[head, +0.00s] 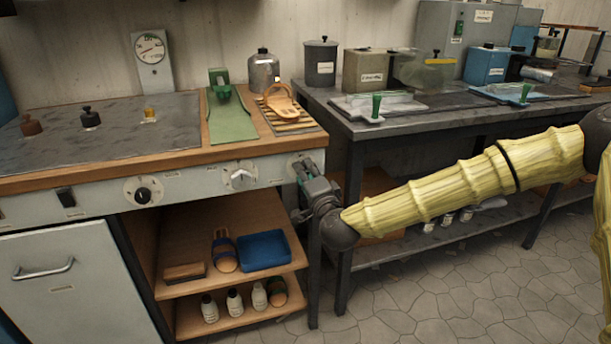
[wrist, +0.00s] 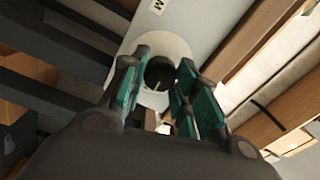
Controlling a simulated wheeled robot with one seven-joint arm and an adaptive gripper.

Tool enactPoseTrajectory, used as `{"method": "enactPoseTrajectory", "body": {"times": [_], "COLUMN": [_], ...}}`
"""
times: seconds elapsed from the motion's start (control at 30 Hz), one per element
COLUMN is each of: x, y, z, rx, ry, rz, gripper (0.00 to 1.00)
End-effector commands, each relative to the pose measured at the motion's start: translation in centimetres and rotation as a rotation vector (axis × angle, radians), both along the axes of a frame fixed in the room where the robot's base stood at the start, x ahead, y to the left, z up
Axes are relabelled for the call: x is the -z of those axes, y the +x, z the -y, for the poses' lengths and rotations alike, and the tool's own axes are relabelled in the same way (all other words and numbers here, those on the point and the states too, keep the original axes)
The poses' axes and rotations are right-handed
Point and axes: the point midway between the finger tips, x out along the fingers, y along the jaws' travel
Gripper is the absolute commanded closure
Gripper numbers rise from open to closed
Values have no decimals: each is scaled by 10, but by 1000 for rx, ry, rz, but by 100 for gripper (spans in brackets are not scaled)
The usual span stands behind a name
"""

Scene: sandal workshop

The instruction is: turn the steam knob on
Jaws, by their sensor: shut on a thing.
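My gripper (head: 306,176) is at the right end of the workbench's front panel. In the wrist view its green-padded fingers (wrist: 161,88) are closed around a dark round knob (wrist: 158,71) with a light mark on its face. The knob sits on a pale round dial plate (wrist: 176,50). A label beside it shows only a letter like M, so it may be the steam knob. In the head view my gripper mostly hides this knob, and its dial plate (head: 296,163) shows only in part.
Left along the panel are a white-pointer dial (head: 239,179), a black knob (head: 143,195) and a black switch (head: 66,197). A pressure gauge (head: 150,48) stands behind the bench. An open shelf (head: 190,288) lies below. A dark side table (head: 430,124) stands to the right.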

Motion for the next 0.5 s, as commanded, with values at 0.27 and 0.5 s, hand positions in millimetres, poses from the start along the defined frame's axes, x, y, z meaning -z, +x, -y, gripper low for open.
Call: {"method": "enactPoseTrajectory", "body": {"times": [0.27, 0.5], "x": [1, 0], "y": [1, 1], "z": [1, 1], "rx": [3, 4], "ry": [88, 108], "rz": [-28, -34], "gripper": [94, 94]}}
